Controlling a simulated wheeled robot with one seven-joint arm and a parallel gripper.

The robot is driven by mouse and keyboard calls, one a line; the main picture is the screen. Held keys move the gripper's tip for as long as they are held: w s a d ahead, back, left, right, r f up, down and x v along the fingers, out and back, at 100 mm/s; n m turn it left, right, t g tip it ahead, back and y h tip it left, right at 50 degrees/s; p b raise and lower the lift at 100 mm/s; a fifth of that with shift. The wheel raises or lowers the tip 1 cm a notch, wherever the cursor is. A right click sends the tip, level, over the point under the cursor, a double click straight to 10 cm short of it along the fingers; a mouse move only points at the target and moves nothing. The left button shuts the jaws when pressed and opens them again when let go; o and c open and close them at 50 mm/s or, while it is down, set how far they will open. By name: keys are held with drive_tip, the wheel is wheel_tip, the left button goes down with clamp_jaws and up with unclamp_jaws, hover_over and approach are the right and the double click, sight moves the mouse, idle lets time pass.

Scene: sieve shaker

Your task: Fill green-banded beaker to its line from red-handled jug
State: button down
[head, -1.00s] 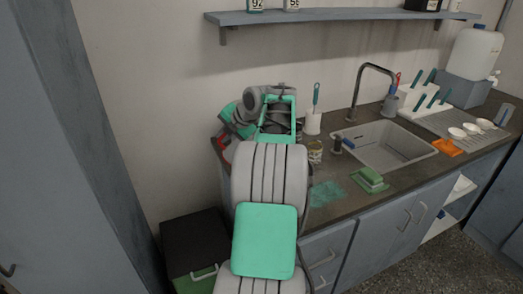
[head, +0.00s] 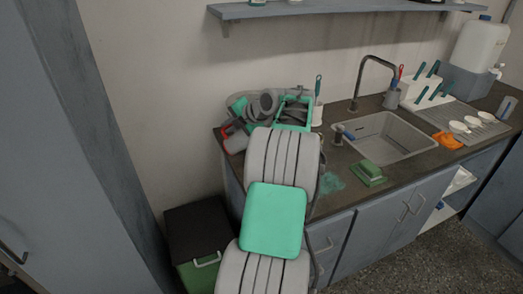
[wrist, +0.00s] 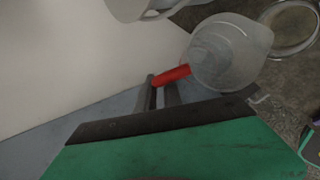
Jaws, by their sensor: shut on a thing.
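A clear jug (wrist: 228,50) with a red handle (wrist: 171,76) shows in the wrist view. My gripper (wrist: 163,90) is shut on that handle, and the jug's body lies beyond the fingers, looking tilted. In the head view the jug (head: 237,142) shows at the left end of the counter, left of my arm, with part of its red handle (head: 227,130). My fingers are hidden there behind my wrist. I cannot make out the green-banded beaker or its line in either view. The liquid level in the jug is not clear.
A round clear rim (wrist: 290,28) and a pale vessel (wrist: 140,8) show near the jug. A dark-lidded bin (head: 197,232) stands below left.

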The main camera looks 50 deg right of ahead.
drive_tip(key=shift+s, duration=0.15)
idle(0.6)
drive_tip(key=shift+s+d+r+t+y+p, duration=0.2)
drive_tip(key=shift+r+t+p, duration=0.25)
drive_tip(key=shift+p, duration=0.55)
drive_tip(key=shift+s+d+r+t+y+p, duration=0.1)
drive_tip(key=shift+s+r+t+p, duration=0.2)
drive_tip(key=shift+t+p, duration=0.45)
idle(1.2)
drive_tip(key=shift+s+d+m+p, duration=0.2)
drive_tip(key=shift+m+p, duration=0.1)
drive_tip(key=shift+p, duration=0.3)
idle(2.0)
